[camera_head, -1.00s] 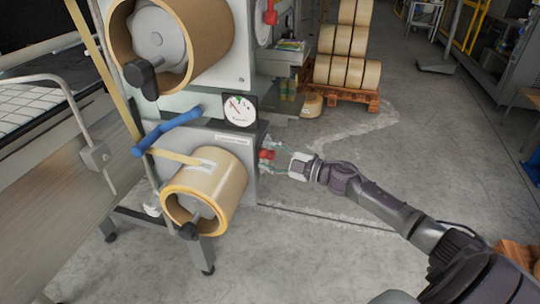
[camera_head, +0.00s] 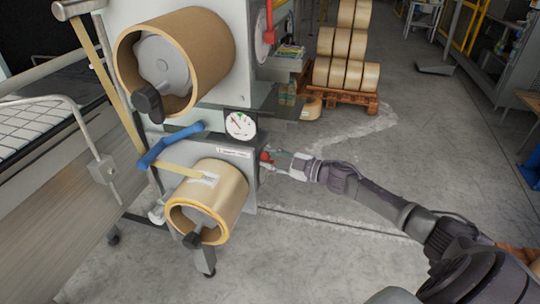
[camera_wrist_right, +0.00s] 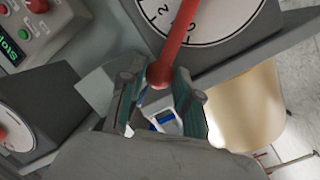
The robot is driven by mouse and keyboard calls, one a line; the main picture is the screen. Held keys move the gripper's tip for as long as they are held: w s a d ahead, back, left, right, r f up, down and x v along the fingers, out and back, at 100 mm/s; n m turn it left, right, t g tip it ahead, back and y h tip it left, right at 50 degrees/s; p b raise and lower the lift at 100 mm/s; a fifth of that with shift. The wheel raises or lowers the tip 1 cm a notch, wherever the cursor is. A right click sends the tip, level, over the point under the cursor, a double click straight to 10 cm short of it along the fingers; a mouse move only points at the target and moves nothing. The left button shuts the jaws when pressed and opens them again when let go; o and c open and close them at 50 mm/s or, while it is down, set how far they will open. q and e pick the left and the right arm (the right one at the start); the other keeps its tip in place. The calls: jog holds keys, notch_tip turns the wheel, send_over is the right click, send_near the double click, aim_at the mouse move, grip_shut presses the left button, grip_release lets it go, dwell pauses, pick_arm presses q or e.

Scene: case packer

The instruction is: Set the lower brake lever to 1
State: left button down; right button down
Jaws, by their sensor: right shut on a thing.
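The lower brake lever is red with a ball-shaped knob. Its knob (camera_head: 265,156) shows at the right side of the lower machine housing. In the right wrist view the red lever (camera_wrist_right: 176,42) crosses a white numbered dial (camera_wrist_right: 205,14) and ends in the ball between my fingers. The lever and my fingers cover part of the scale, so I cannot tell the exact setting. My right gripper (camera_head: 273,161) is shut on the knob; its two fingers (camera_wrist_right: 160,98) flank the ball in the wrist view. My left gripper is not in view.
An upper red lever (camera_head: 269,22) stands above. A tape roll (camera_head: 215,194) is mounted low on the housing, beside a blue handle (camera_head: 170,143) and a round gauge (camera_head: 240,124). A pallet (camera_head: 345,99) with stacked rolls stands behind.

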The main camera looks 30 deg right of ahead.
jog(key=shift+w+d+r+m+p, duration=0.3)
jog(key=shift+w+d+r+m, duration=0.1)
jog(key=shift+m, duration=0.1)
jog(key=c, duration=0.8)
grip_release()
jog(key=shift+s, duration=0.1)
jog(key=v, duration=1.2)
